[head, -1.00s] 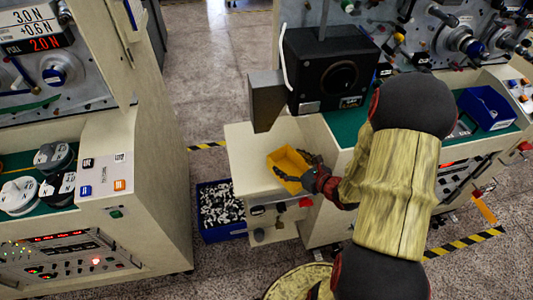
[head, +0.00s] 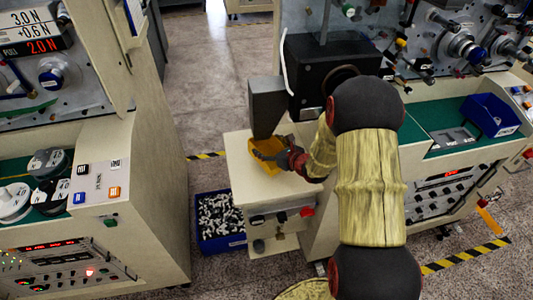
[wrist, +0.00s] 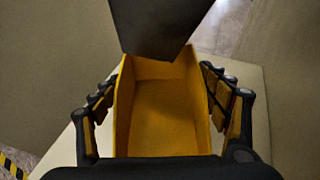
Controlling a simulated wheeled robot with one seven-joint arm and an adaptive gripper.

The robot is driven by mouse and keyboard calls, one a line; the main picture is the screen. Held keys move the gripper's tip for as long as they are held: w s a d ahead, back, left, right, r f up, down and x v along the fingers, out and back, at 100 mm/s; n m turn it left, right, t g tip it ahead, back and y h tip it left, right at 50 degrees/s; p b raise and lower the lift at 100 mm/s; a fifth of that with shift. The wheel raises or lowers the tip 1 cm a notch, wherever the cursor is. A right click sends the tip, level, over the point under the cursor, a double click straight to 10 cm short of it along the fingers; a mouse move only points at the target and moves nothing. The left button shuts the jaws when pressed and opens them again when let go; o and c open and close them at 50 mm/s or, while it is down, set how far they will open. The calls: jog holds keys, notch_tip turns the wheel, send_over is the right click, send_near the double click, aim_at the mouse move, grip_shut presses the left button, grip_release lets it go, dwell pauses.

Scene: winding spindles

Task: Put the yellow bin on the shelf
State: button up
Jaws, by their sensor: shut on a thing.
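The yellow bin (head: 267,152) is over the cream side shelf (head: 262,190) of the middle machine, just below a dark grey chute (head: 266,106). In the wrist view the empty yellow bin (wrist: 163,115) lies between the two fingers, and the chute's lower end (wrist: 155,30) covers part of its far side. My gripper (head: 287,158) is shut on the bin, with fingers on both side walls. I cannot tell whether the bin touches the shelf.
A blue bin (head: 220,218) full of small parts stands on the floor left of the shelf. Another blue bin (head: 490,115) is on the green worktop at right. A black box (head: 318,75) is beside the chute. The shelf's front part is bare.

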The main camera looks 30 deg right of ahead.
aim_at(267, 151)
jog(key=shift+w+a+f, duration=0.1)
jog(key=shift+w, duration=0.5)
jog(key=shift+f+b, duration=0.75)
jog(key=shift+f, duration=0.85)
jog(key=shift+f, duration=0.2)
jog(key=o, duration=1.2)
jog(key=shift+c, duration=0.2)
